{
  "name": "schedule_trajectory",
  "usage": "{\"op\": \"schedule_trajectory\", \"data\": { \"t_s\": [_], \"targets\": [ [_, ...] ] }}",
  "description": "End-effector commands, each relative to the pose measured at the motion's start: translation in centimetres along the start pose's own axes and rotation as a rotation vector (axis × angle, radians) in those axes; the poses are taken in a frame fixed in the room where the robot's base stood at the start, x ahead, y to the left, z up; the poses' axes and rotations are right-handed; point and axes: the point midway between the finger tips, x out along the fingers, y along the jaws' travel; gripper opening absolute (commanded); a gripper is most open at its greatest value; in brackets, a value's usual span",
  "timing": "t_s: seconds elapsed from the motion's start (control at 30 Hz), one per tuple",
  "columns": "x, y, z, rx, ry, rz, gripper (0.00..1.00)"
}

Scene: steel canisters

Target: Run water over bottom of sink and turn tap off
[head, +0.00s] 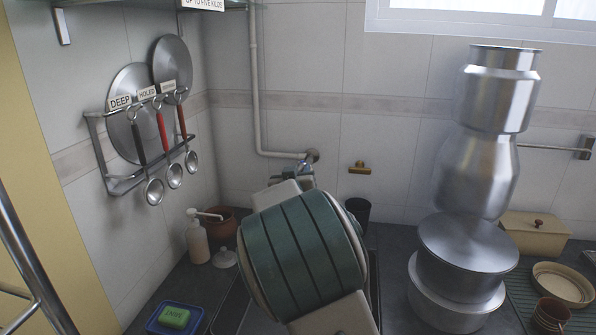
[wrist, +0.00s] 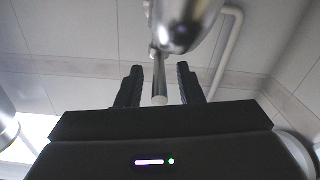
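The chrome tap (wrist: 185,22) shows in the wrist view at the top, above my gripper (wrist: 159,74). A thin metal lever (wrist: 160,84) with a pale end hangs from it between my two black fingers. The fingers are spread, with a gap on each side of the lever, so my gripper is open and not visibly touching it. In the head view my arm's green joint covers most of the sink, and only part of its left edge (head: 232,303) shows. My gripper and the tap are mostly hidden there. I see no running water.
A soap bottle (head: 197,237), a brown pot (head: 222,222) and a green sponge in a blue tray (head: 173,317) stand left of the sink. A dark cup (head: 357,212) is behind my arm. Tall stacked steel canisters (head: 466,245) stand close on the right. Ladles hang from a wall rack (head: 120,183).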

Motion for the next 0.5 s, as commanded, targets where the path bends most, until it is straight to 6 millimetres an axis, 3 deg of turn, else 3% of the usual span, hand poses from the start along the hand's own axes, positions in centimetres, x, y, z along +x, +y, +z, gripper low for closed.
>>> {"op": "schedule_trajectory", "data": {
  "t_s": [0.37, 0.5],
  "targets": [
    [0.53, 0.03, 0.06, 0.0, -0.001, 0.0, 0.34],
    [0.52, 0.02, 0.06, 0.0, -0.001, 0.0, 0.0]
  ]
}}
